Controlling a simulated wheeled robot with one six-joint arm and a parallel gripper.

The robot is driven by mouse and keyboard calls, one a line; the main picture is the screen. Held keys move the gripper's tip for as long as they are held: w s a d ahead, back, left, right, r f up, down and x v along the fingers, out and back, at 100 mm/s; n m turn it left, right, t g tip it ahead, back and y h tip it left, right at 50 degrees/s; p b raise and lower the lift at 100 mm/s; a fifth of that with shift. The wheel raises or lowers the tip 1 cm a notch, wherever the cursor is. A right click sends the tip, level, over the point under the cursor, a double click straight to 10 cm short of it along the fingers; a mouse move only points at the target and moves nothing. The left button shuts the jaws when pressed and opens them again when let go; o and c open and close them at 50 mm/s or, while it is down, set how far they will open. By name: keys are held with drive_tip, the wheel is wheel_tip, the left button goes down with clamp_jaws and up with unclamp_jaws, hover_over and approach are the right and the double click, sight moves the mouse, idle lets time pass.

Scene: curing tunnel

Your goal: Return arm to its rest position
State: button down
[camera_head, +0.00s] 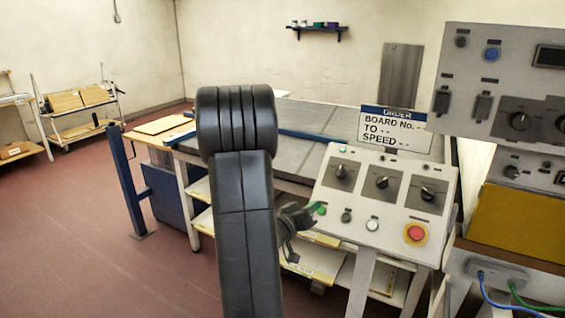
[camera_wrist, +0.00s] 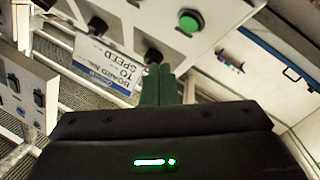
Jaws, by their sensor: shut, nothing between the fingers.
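My arm rises in the middle of the head view and hides part of the bench behind it. My gripper (camera_head: 308,211) is beside the lower left of the sloped control panel (camera_head: 335,222), close to its green button (camera_head: 321,208). Whether it touches the button cannot be told there. In the wrist view the two fingers of my gripper (camera_wrist: 158,72) are together, with nothing held. The green button (camera_wrist: 189,20) shows beyond and to the right of the fingertips, apart from them in the picture.
The panel also has several black knobs, a white button (camera_head: 372,225) and a red stop button (camera_head: 415,233). An order sign (camera_head: 396,128) stands behind it. A switch cabinet (camera_head: 500,75) is at right. A long bench (camera_head: 310,125) lies behind my arm. Open floor (camera_head: 90,235) is at left.

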drive_tip(key=shift+s+a+r+p, duration=0.5)
drive_tip(key=shift+s+r+p, duration=0.2)
drive_tip(key=shift+r, duration=0.15)
drive_tip(key=shift+s+a+r+p, duration=0.45)
drive_tip(key=shift+s+r+p, duration=0.25)
drive_tip(key=shift+r, duration=0.1)
